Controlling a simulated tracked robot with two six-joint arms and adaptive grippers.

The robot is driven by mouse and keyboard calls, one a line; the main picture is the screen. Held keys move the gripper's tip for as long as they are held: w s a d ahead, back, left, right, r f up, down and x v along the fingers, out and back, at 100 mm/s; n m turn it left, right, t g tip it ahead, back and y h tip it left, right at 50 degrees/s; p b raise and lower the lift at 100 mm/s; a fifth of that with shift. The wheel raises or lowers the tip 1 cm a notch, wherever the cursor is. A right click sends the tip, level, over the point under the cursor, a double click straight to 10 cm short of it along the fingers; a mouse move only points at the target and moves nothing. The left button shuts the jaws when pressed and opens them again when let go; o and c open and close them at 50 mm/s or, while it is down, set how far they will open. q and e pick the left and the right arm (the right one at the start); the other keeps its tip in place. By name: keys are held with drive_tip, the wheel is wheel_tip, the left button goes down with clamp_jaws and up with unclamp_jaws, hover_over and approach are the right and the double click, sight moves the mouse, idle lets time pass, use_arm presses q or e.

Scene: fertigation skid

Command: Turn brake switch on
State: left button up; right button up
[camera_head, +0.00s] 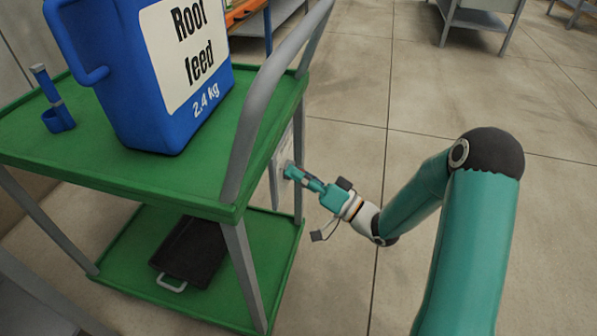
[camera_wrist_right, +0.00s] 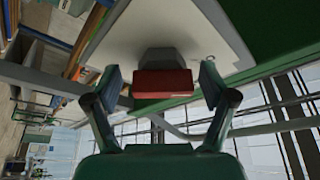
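The brake switch (camera_wrist_right: 163,82) shows in the right wrist view as a red rocker or lever on a dark grey base. It sits on a pale panel (camera_wrist_right: 150,30). In the head view the panel (camera_head: 281,165) is fixed to the right side of the green cart (camera_head: 130,180), and my gripper hides the switch. My right gripper (camera_head: 292,172) is at the panel. In the wrist view my right gripper (camera_wrist_right: 164,88) is open, one finger on each side of the red part, with gaps visible on both sides. My left gripper is not in view.
A blue "Root feed" container (camera_head: 150,80) and a blue scoop (camera_head: 54,105) stand on the cart's top shelf. The grey handle rail (camera_head: 262,110) rises beside the panel.

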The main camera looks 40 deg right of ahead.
drive_tip(key=shift+d+r, duration=0.1)
drive_tip(key=shift+s+d, duration=0.25)
drive_tip(key=shift+s, duration=0.15)
drive_tip(key=v, duration=1.1)
drive_tip(key=shift+f, duration=0.25)
drive_tip(key=shift+a, duration=0.15)
